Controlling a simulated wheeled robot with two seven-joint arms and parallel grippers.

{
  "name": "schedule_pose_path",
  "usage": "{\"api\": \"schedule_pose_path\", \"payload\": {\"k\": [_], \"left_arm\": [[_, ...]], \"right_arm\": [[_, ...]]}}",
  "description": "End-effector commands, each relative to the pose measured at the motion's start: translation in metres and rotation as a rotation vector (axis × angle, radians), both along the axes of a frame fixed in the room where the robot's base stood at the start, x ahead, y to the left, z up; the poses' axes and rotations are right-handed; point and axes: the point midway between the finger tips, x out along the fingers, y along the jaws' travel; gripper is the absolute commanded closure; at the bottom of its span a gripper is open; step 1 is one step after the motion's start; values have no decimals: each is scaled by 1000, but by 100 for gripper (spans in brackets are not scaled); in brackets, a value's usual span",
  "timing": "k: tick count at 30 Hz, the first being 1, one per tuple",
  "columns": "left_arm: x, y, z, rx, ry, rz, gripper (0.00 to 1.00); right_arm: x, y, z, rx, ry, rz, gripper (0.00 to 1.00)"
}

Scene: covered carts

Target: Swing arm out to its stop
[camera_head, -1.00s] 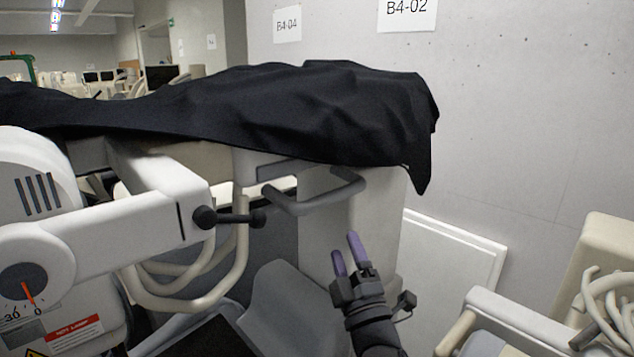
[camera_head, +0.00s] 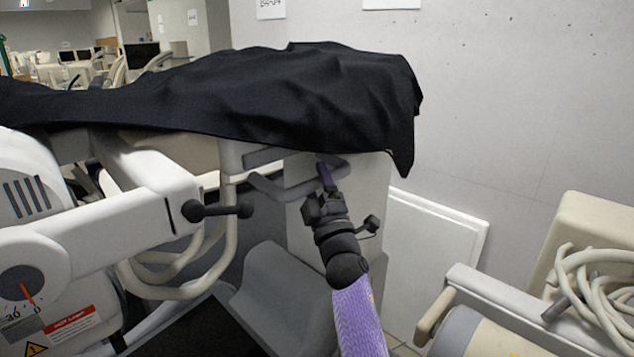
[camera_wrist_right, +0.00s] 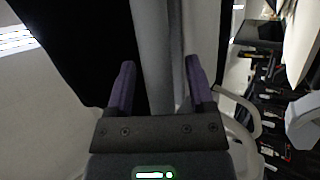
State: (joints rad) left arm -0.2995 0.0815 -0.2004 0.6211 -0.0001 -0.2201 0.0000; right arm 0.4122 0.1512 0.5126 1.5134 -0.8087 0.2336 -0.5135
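A white jointed arm (camera_head: 110,220) of the machine spans the left side of the head view, with a dial and red pointer at its near joint. A black-knobbed lever (camera_head: 218,210) sits at its far end. A grey loop handle (camera_head: 265,185) sticks out below the black cover. My right gripper (camera_head: 327,178) reaches up at the handle's right end. In the wrist view the right gripper (camera_wrist_right: 160,78) has its purple fingers apart, with a grey bar (camera_wrist_right: 155,40) running between them; contact cannot be told. My left gripper is not in view.
A black cover (camera_head: 290,95) drapes over the cart and hangs down near my right gripper. A beige cart with coiled hoses (camera_head: 590,290) stands at the lower right. A concrete wall (camera_head: 510,110) closes off the back right.

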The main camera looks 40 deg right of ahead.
Motion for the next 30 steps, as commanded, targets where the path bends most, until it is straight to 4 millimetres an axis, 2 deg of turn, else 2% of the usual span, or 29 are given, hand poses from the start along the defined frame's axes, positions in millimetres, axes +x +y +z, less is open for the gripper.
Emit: {"api": "schedule_pose_path", "payload": {"k": [1,9,30], "left_arm": [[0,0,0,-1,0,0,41],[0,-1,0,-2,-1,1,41],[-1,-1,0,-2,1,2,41]], "right_arm": [[0,0,0,0,0,0,43],[0,0,0,1,0,1,100],[0,0,0,1,1,1,100]]}}
